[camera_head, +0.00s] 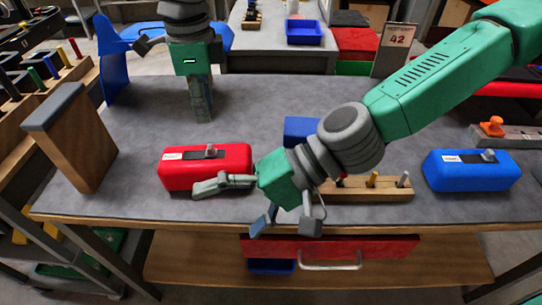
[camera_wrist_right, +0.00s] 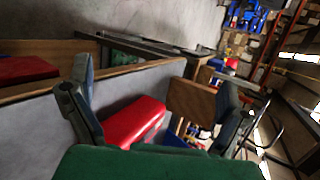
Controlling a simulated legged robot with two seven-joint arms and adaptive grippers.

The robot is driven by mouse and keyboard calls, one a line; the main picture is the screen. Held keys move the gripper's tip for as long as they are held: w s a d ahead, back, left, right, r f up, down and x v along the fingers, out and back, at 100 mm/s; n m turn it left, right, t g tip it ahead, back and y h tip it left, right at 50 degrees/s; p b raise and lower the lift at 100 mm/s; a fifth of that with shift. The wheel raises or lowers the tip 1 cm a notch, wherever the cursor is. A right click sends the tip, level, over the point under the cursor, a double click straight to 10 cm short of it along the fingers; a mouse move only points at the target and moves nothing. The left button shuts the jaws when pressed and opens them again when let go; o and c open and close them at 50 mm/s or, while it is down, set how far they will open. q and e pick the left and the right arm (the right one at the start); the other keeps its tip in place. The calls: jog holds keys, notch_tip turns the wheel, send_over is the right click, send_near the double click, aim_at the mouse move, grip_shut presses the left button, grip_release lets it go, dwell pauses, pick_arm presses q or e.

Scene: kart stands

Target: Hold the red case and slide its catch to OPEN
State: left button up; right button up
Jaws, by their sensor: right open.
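The red case (camera_head: 180,177) lies on the grey bench top, with a pale label at its left end. Its catch (camera_head: 211,151) is a small grey knob on top, near the middle; the label's text is too small to read. My right gripper (camera_head: 245,207) is open at the case's front right, with one finger reaching across its front face; I cannot tell whether it touches. In the right wrist view the red case (camera_wrist_right: 133,122) shows between two spread fingers. My left gripper (camera_head: 178,85) is above and behind the case, fingers spread and empty.
A wooden block (camera_head: 85,145) with a grey top stands left. A peg rack (camera_head: 365,191) sits right of my right gripper, and a blue case (camera_head: 470,174) farther right. A blue box (camera_head: 298,128) is partly behind my right arm. A red drawer (camera_head: 395,246) is below the front edge.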

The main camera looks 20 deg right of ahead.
aim_at(239, 169)
pick_arm(q)
jog(key=shift+w+a, duration=0.1)
jog(key=shift+a, duration=0.15)
pick_arm(e)
jog(key=w+d+f+m+t, duration=0.1)
jog(key=w+d+f+m, duration=0.1)
jog(key=w+m, duration=0.3)
jog(key=w+d+f+m+t, duration=0.1)
jog(key=w+d+f+m, duration=0.1)
jog(key=w+d+m, duration=0.2)
jog(key=w+d+f+m+t+y, duration=0.1)
jog(key=w+d+m, duration=0.3)
jog(key=w+m, duration=0.2)
jog(key=shift+w+d+f+m, duration=0.1)
jog(key=shift+w+f+m, duration=0.1)
jog(key=shift+m, duration=0.45)
jog(key=shift+w+f+m, duration=0.1)
jog(key=shift+f+m, duration=0.1)
jog(key=shift+m, duration=0.45)
jog(key=shift+s+d+f+m, duration=0.1)
jog(key=shift+d+f+m, duration=0.05)
jog(key=shift+f+m, duration=0.2)
jog(key=shift+f, duration=0.25)
jog(key=x, duration=0.7)
jog(key=shift+s+a, duration=0.1)
jog(key=shift+a, duration=0.15)
pick_arm(q)
jog(key=shift+a, duration=0.1)
pick_arm(e)
jog(key=shift+d, duration=0.1)
